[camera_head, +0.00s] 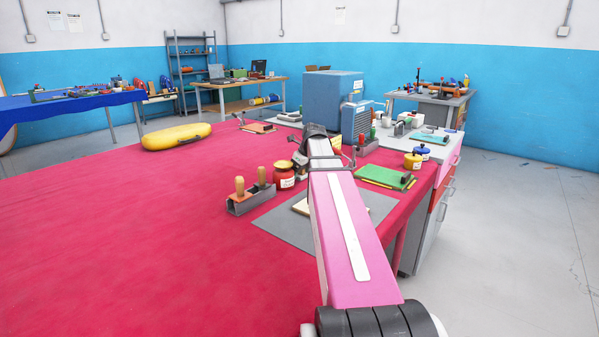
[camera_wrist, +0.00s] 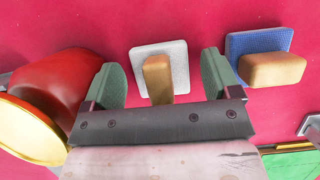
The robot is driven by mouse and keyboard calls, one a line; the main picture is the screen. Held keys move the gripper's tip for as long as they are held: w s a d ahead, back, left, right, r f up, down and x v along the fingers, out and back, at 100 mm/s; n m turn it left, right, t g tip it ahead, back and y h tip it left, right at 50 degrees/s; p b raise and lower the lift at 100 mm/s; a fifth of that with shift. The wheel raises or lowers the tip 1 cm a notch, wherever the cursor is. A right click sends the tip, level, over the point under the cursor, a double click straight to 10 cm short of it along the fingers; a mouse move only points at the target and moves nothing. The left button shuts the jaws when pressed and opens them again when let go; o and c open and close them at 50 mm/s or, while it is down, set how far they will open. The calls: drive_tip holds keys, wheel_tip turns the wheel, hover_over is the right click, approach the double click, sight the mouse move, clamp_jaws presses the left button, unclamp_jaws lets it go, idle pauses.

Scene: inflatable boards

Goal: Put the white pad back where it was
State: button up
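In the wrist view, the white pad (camera_wrist: 181,58) lies on the red surface with a blocky wooden handle (camera_wrist: 157,78) on top. My gripper (camera_wrist: 162,74) is open, with one green-padded fingertip on each side of the pad and a gap to the handle on both sides. I cannot tell the height of the fingertips above the pad. In the head view, my gripper (camera_head: 302,158) is over the far part of the red table, and the white pad is not made out there, probably hidden by my arm.
A blue pad (camera_wrist: 242,42) with a wooden handle lies close to the right fingertip. A red jar (camera_wrist: 62,82) with a gold lid is close on the left; it also shows in the head view (camera_head: 284,177). A green board (camera_head: 384,177) lies right of my arm. The table's left is mostly clear.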

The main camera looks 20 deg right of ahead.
drive_tip(key=v, duration=1.2)
drive_tip(key=shift+r, duration=0.1)
